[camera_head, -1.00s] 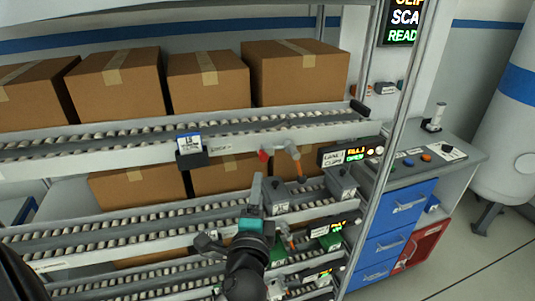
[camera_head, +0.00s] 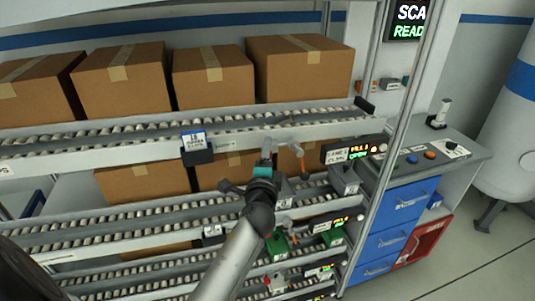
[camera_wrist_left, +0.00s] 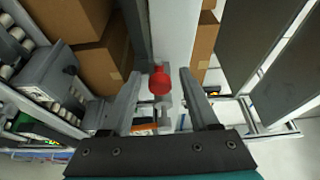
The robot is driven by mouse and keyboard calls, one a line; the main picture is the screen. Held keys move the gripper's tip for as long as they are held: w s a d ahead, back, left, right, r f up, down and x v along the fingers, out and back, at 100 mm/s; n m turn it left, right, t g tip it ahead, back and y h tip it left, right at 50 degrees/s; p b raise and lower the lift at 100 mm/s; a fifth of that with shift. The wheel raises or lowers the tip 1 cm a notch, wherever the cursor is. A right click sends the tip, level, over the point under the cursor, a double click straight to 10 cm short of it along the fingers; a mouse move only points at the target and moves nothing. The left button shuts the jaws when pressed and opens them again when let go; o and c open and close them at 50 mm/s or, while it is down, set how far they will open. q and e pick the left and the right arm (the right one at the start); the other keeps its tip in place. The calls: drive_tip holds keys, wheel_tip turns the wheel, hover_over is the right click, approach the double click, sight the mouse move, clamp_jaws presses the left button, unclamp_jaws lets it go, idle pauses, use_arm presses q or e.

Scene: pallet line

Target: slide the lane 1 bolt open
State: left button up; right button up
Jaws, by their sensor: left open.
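The lane 1 bolt has a red knob (camera_wrist_left: 160,80) and a grey body (camera_wrist_left: 163,113), both seen in the left wrist view. In the head view a grey part of the bolt (camera_head: 287,147) shows at the upper lane's front rail, and my gripper hides the red knob. My left gripper (camera_head: 266,150) is just in front of the bolt. In the left wrist view its open fingers (camera_wrist_left: 160,74) stand on either side of the knob, with a gap on each side; contact is not visible. My right gripper is not in view.
Cartons (camera_head: 210,75) stand on the upper roller lane. A lit sign panel (camera_head: 352,152) is fixed right of the bolt, and a grey box (camera_head: 344,179) sits below it. A label holder (camera_head: 196,147) hangs left. A metal post (camera_head: 398,110) stands farther right.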

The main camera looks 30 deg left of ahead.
use_arm(q)
clamp_jaws()
idle(0.5)
idle(1.0)
